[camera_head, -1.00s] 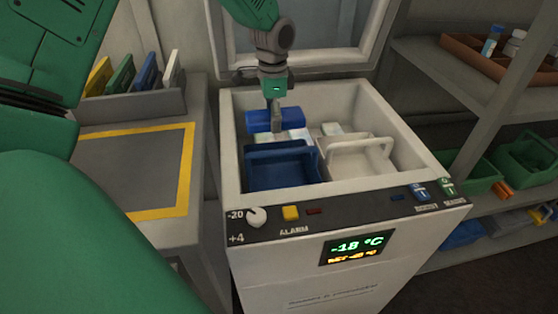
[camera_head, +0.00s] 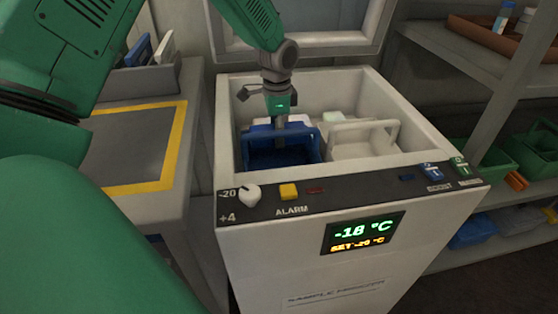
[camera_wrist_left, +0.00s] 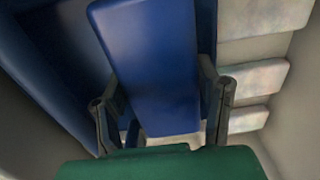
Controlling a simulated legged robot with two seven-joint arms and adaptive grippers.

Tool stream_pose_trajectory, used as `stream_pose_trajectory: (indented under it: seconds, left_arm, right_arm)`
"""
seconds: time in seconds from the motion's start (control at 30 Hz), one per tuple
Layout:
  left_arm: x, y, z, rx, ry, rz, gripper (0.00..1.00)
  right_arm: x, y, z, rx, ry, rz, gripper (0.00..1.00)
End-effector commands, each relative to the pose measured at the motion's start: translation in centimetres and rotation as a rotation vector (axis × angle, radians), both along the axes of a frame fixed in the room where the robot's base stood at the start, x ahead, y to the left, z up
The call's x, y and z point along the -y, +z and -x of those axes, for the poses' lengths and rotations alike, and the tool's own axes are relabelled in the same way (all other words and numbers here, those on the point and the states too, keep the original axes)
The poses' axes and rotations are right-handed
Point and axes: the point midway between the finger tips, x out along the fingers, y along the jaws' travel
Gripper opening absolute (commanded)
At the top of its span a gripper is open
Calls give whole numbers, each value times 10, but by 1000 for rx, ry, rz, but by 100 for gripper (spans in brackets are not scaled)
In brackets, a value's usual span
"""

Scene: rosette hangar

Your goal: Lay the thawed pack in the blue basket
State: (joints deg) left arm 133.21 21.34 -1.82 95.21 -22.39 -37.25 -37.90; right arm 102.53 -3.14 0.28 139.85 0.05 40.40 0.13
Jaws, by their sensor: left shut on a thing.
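The blue basket (camera_head: 262,156) stands in the left part of the open chest freezer, in front of white packs. My left gripper (camera_head: 281,126) points straight down at the basket's rear part. In the left wrist view its two fingers are shut on a flat blue pack (camera_wrist_left: 150,65), the only pack I see in my grip. The blue basket (camera_wrist_left: 45,75) shows beside and below the pack in that view. In the head view the pack blends with the blue basket, so I cannot tell whether it touches the basket floor. My right gripper is not in view.
A white basket (camera_head: 362,148) with a raised handle stands right of the blue one. White frosty packs (camera_wrist_left: 252,75) lie beside it. The freezer (camera_head: 410,130) has high walls and a raised lid (camera_head: 300,25) behind. A yellow-bordered mat (camera_head: 130,145) is left, shelves right.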

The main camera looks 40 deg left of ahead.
Motion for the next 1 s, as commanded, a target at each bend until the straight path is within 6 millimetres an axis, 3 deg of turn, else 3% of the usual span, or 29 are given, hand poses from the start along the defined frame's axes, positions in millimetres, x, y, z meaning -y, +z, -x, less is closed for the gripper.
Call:
stream_pose_trajectory:
  seconds: [0.2,0.53,0.97,1.0]
  left_arm:
    - [-5,-47,1,-3,1,5,17]
    - [-4,-86,1,-3,2,5,17]
    - [-4,-94,0,-1,2,6,17]
    - [-4,-94,1,-1,2,6,66]
  right_arm:
    - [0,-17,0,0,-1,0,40]
    - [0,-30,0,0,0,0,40]
    - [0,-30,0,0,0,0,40]
    - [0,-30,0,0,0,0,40]
